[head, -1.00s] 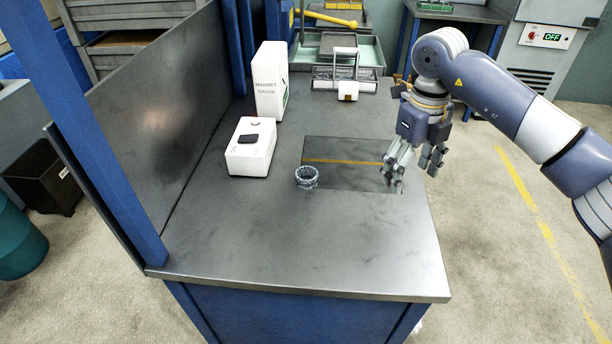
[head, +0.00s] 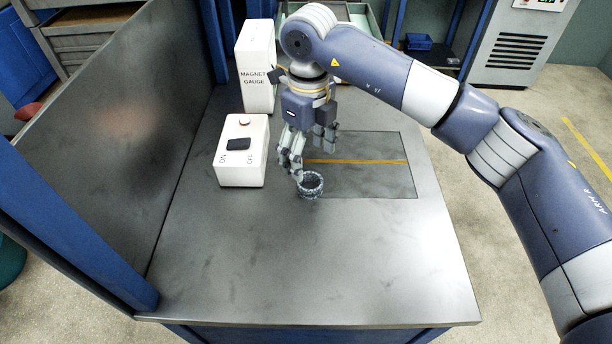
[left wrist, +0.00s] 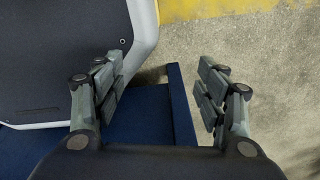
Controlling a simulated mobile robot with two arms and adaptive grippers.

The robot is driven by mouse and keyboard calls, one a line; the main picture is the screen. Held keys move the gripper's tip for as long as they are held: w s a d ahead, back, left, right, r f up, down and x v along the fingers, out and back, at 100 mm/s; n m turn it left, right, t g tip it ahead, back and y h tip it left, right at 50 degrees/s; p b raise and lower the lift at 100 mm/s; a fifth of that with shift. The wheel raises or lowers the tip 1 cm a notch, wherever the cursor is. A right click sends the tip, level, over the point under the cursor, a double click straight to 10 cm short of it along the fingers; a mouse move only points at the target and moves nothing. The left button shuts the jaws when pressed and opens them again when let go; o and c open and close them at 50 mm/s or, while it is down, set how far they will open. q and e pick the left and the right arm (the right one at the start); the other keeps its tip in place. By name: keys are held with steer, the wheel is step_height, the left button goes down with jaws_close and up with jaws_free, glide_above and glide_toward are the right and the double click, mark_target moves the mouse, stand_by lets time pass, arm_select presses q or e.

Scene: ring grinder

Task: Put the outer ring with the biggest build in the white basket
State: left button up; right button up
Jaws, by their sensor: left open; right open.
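A small dark metallic ring piece (head: 311,186) stands on the grey table at the left edge of the inset rectangular plate. It looks like rings stacked together, but single rings cannot be told apart. My right gripper (head: 312,164) is open and points down just above and behind it. One fingertip is close to its upper left rim; I cannot tell whether they touch. My left gripper (left wrist: 160,82) is open and empty in the left wrist view, away from the rings. No white basket can be made out in these views.
A white switch box (head: 242,152) with ON/OFF marks stands left of the rings. A white magnet gauge box (head: 256,66) stands behind it. A dark panel (head: 110,130) borders the table's left side. The table's front (head: 310,265) is clear.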

mark_target(309, 178)
steer(key=f, duration=0.2)
steer(key=shift+s+d+f, duration=0.15)
steer(key=shift+s+f, duration=0.05)
steer(key=shift+f, duration=0.15)
steer(key=shift+f+p, duration=0.35)
steer(key=f, duration=0.2)
steer(key=f+p, duration=0.1)
steer(key=f, duration=0.1)
steer(key=shift+w+f, duration=0.2)
steer(key=shift+f, duration=0.1)
arm_select(q)
steer(key=s, duration=0.1)
steer(key=s+r, duration=0.2)
steer(key=shift+d, duration=0.25)
arm_select(e)
steer(key=c, duration=1.4)
arm_select(q)
steer(key=shift+f, duration=0.1)
arm_select(e)
steer(key=shift+r, duration=0.1)
